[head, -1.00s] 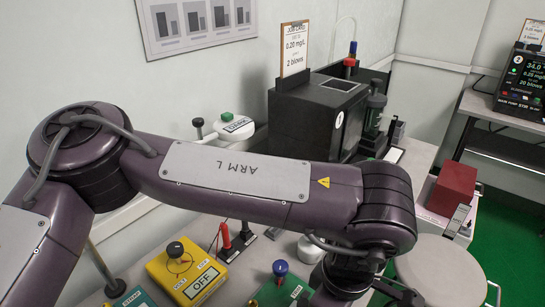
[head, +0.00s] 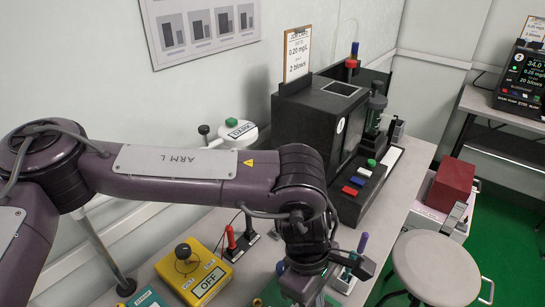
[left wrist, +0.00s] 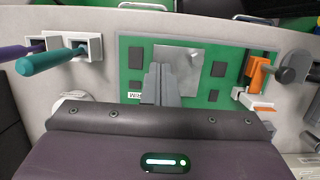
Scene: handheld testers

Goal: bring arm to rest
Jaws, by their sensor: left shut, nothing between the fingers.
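My left arm (head: 170,177), marked ARM L, reaches in from the left over the bench, its wrist (head: 302,225) bent down. In the left wrist view my left gripper (left wrist: 161,70) is shut and empty, its grey fingers together in front of a green board (left wrist: 200,88) with a silver square. Whether the fingertips touch the board I cannot tell. In the head view the fingers are mostly cut off at the bottom edge. My right gripper is not in view.
A yellow box (head: 193,271) with an OFF label is left of the wrist. A dark tester (head: 320,125) stands behind. Purple (left wrist: 22,52) and teal (left wrist: 48,60) handles sit in holders left of the board. A round stool (head: 437,267) is at right.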

